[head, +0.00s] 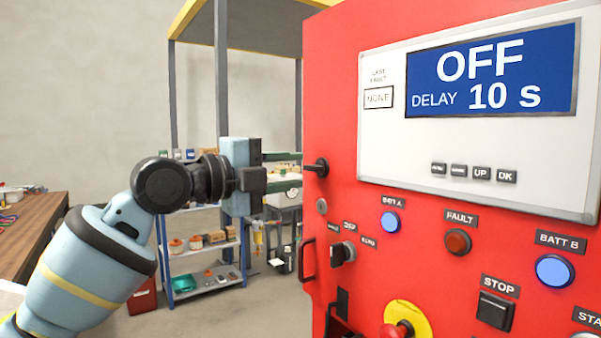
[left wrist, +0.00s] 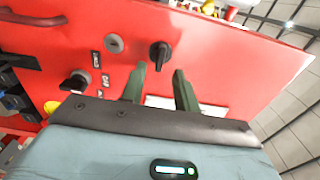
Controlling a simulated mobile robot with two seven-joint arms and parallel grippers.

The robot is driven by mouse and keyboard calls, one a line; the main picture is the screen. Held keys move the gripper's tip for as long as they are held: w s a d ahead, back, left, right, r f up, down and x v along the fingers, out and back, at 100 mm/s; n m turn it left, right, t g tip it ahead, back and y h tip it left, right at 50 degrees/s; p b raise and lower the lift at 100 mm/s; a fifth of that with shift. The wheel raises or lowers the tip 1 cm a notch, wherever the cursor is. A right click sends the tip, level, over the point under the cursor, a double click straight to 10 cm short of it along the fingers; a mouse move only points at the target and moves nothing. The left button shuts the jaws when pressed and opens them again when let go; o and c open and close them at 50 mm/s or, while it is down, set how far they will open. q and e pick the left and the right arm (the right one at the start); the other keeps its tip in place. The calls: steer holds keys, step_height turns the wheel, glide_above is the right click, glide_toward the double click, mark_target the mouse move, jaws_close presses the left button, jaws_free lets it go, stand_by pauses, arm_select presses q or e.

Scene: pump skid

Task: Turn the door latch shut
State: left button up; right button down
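The door latch (head: 318,167) is a small black handle on the red panel door (head: 330,90), near its left edge. In the left wrist view the latch (left wrist: 160,54) lies just past the fingertips, in line with the gap between them. My left gripper (head: 299,170) is open, with its two green fingers pointing at the door. In the left wrist view the gripper (left wrist: 160,75) has nothing between its fingers, and I see no contact with the latch. My right gripper is not in view.
A round lock (head: 321,206) and a black selector switch (head: 343,253) sit below the latch. A door handle (head: 307,260) is at the panel's left edge. A red stop button (head: 396,330) and a display (head: 490,75) are to the right. A shelf (head: 205,280) stands behind.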

arm_select(q)
steer(key=v, duration=0.4)
steer(key=shift+s+a, duration=0.15)
steer(key=shift+a, duration=0.1)
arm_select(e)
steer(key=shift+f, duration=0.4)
